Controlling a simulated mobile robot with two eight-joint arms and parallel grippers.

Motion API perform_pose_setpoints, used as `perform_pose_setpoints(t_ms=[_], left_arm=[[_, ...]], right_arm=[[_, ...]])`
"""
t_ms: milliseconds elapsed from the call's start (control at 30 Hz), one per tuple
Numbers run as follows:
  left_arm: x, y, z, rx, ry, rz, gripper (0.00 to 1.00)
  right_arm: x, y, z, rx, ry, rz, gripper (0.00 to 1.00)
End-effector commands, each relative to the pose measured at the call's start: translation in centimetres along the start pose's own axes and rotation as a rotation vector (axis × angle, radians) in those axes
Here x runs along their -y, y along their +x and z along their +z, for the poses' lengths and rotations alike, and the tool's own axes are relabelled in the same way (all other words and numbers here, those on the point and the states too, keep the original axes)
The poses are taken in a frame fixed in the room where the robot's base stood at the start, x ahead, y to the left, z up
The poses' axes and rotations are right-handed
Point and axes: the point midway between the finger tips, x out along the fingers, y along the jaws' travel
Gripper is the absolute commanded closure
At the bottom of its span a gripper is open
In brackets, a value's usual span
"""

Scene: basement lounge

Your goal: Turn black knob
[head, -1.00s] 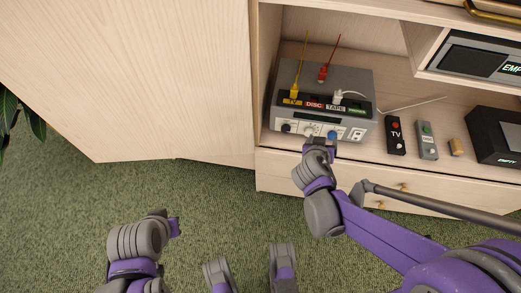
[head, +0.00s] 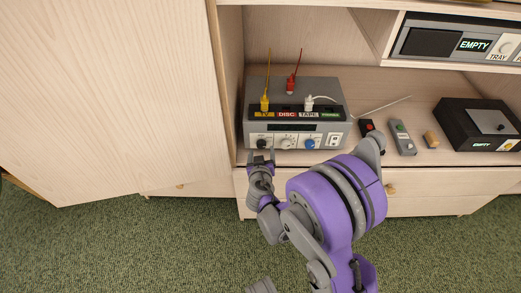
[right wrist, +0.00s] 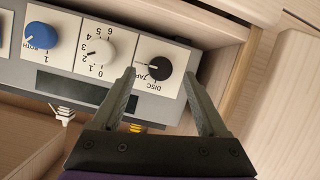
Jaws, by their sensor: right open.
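The black knob (head: 262,143) is at the left end of the front panel of a grey switch box (head: 330,92) on the cabinet shelf. In the right wrist view the black knob (right wrist: 157,66) sits on a white plate with DISC and TAPE labels, upside down in that picture. My right gripper (head: 261,156) is open just in front of the box. In the right wrist view its fingertips (right wrist: 161,74) lie to either side of the knob; I cannot tell whether they touch it. My left gripper is not in view.
Beside the black knob are a white numbered knob (right wrist: 98,50) and a blue knob (right wrist: 37,35). Yellow, red and white plugs stand on the box top. Remotes (head: 403,138) and a black device (head: 478,125) lie right. A cabinet wall (head: 231,90) is close left of the box.

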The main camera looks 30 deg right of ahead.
Motion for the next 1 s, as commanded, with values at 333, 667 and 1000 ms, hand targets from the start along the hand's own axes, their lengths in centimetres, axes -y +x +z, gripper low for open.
perform_pose_setpoints(t_ms=[333, 667, 1000], left_arm=[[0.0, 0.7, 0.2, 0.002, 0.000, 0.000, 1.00], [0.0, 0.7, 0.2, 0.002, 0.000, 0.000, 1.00], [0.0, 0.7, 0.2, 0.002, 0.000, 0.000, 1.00]], right_arm=[[0.0, 3.3, 0.0, 0.000, 0.000, 0.000, 0.24], [0.0, 3.4, 0.0, 0.000, 0.001, 0.000, 0.38], [0.0, 3.3, 0.0, 0.000, 0.001, 0.000, 0.99]])
